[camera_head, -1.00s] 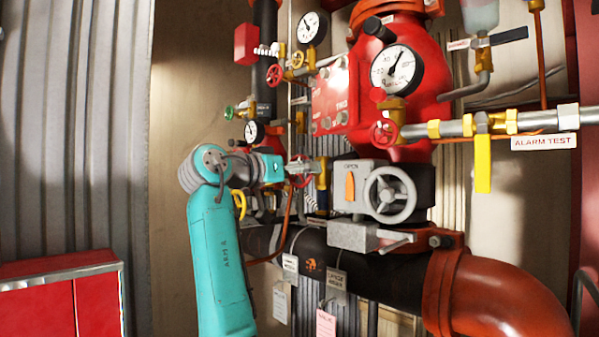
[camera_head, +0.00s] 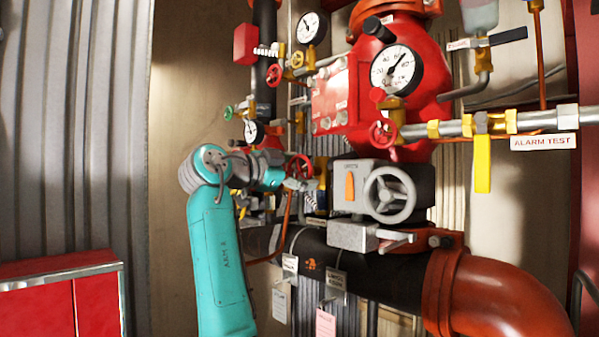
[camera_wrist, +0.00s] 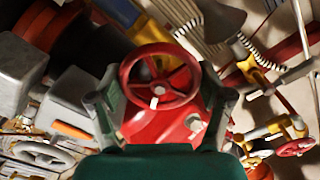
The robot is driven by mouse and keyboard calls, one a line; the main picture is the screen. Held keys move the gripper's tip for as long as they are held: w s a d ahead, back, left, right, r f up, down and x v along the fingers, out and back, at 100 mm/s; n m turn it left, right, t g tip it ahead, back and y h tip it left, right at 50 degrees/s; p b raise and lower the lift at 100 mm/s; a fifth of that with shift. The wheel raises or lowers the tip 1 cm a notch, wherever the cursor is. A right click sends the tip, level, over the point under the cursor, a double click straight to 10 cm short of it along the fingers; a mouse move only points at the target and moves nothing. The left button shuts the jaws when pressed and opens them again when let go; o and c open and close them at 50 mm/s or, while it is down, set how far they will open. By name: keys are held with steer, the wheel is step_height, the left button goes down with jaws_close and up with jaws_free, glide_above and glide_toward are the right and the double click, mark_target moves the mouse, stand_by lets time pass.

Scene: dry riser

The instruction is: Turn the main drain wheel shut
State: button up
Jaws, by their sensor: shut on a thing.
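A red spoked handwheel (camera_wrist: 160,75) sits between the two fingers of my gripper (camera_wrist: 161,100) in the wrist view. The fingers are shut on its rim from both sides. The red wheel (camera_head: 299,167) also shows in the head view, just above my gripper (camera_head: 304,184), left of the grey valve box. I take it as the main drain wheel; no readable label confirms this. My fingers partly hide the lower rim and the valve body behind it.
A grey handwheel (camera_head: 390,195) on a grey box stands close to the right. A large red valve body (camera_head: 400,120) with a gauge (camera_head: 396,70) rises above. A black pipe (camera_head: 370,275) runs below. A red cabinet (camera_head: 60,295) stands at lower left.

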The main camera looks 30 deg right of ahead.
steer(key=shift+f+m, duration=0.15)
steer(key=shift+m, duration=1.05)
steer(key=o, duration=1.1)
steer(key=a, duration=0.4)
steer(key=s+a, duration=0.1)
steer(key=a, duration=0.3)
steer(key=s+a, duration=0.1)
steer(key=a, duration=0.2)
steer(key=shift+s+a, duration=0.1)
steer(key=shift+a, duration=0.3)
